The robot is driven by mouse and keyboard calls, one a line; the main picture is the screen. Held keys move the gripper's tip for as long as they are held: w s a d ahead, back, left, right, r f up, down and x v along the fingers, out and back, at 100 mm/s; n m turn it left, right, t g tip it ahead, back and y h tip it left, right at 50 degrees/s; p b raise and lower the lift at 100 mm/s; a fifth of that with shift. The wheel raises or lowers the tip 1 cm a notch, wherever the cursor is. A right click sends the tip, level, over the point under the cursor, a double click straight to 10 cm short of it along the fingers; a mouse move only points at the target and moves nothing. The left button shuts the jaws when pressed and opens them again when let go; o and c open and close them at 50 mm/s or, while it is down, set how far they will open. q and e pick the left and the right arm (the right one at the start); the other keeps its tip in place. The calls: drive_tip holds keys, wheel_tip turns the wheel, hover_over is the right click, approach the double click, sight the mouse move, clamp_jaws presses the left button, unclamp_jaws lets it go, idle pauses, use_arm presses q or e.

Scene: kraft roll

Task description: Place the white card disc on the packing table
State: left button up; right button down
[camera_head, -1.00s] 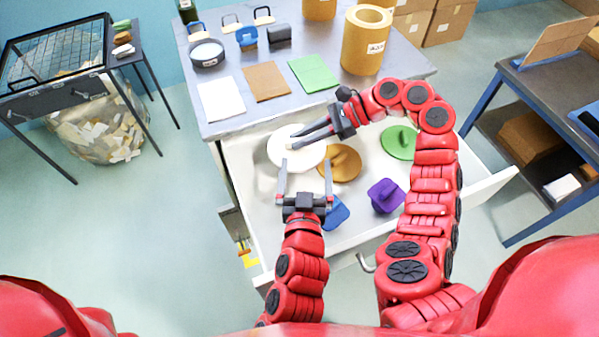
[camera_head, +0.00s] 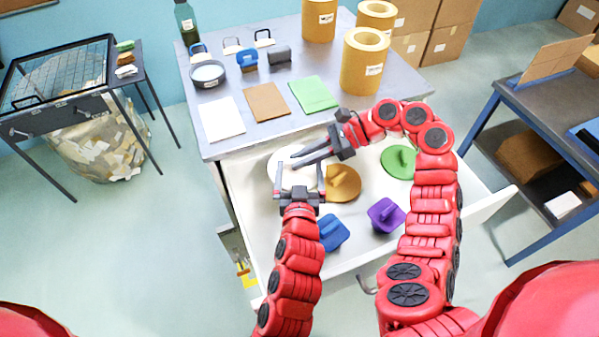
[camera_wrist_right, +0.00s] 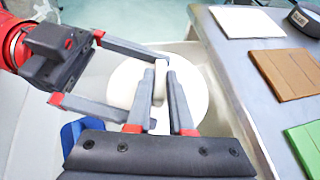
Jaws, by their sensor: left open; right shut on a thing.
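The white card disc (camera_head: 284,160) is in the open drawer under the packing table (camera_head: 222,147), at the drawer's back left. In the right wrist view the disc (camera_wrist_right: 196,100) lies beneath the fingers, with an upright white grip tab (camera_wrist_right: 160,82). My right gripper (camera_wrist_right: 157,100) is shut on that tab. My left gripper (camera_head: 299,170) is open, its fingers over the near part of the disc. In the right wrist view the left gripper (camera_wrist_right: 120,80) reaches in from the left, its fingers spread close to the tab. The two grippers partly hide the disc.
The drawer also holds an orange disc (camera_head: 344,184), a green disc (camera_head: 397,160), a purple piece (camera_head: 386,214) and a blue piece (camera_head: 333,232). On the tabletop are white (camera_head: 222,118), brown (camera_head: 267,102) and green (camera_head: 313,94) sheets, and kraft rolls (camera_head: 363,64) at the right.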

use_arm(q)
drive_tip(key=shift+d, duration=0.1)
drive_tip(key=c, duration=1.3)
use_arm(e)
drive_tip(key=shift+a, duration=0.1)
drive_tip(key=c, duration=1.1)
unclamp_jaws()
use_arm(q)
drive_tip(key=shift+c, duration=0.2)
use_arm(e)
drive_tip(key=o, duration=0.4)
